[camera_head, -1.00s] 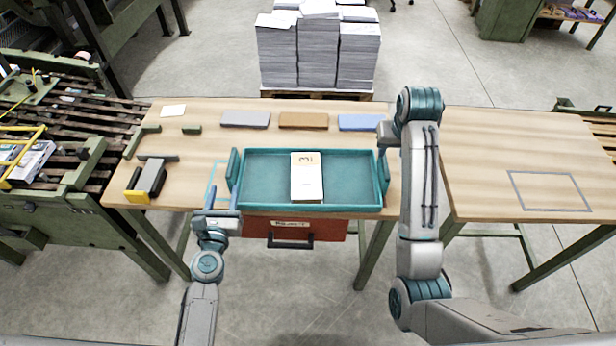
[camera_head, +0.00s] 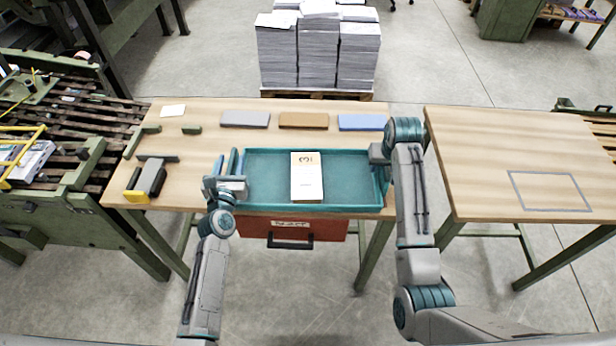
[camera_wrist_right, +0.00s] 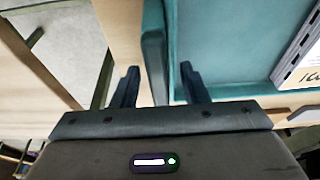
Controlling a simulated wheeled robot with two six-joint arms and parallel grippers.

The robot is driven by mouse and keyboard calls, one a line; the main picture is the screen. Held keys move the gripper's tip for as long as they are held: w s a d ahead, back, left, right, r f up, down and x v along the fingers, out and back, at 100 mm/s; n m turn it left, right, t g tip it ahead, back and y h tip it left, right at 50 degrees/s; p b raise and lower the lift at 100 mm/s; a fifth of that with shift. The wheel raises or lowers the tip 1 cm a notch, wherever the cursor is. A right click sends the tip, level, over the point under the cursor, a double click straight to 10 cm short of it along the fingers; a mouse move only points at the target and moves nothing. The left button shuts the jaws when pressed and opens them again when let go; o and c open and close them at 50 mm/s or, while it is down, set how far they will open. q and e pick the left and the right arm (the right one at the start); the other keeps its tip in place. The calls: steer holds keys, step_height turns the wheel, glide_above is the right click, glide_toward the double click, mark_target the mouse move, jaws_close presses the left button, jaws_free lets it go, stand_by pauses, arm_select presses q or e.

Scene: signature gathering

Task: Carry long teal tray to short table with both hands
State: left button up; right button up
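In the right wrist view the right gripper (camera_wrist_right: 158,84) is open. The tray's teal end handle (camera_wrist_right: 153,50) lies between its finger lines, with gaps visible.
A second wooden table (camera_head: 480,160) with a grey rectangle outline (camera_head: 550,190) stands to the right, across a narrow gap. Grey, brown and blue slabs (camera_head: 303,120) lie behind the tray. A red drawer (camera_head: 330,230) hangs below. Paper stacks (camera_head: 318,55) stand behind.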

arm_select(q)
steer(key=shift+w, duration=0.15)
arm_select(e)
steer(key=shift+f, duration=0.15)
arm_select(q)
jaws_close()
arm_select(e)
jaws_close()
arm_select(q)
steer(key=shift+r, duration=0.2)
arm_select(e)
steer(key=shift+w+r, duration=0.1)
steer(key=shift+r, duration=0.1)
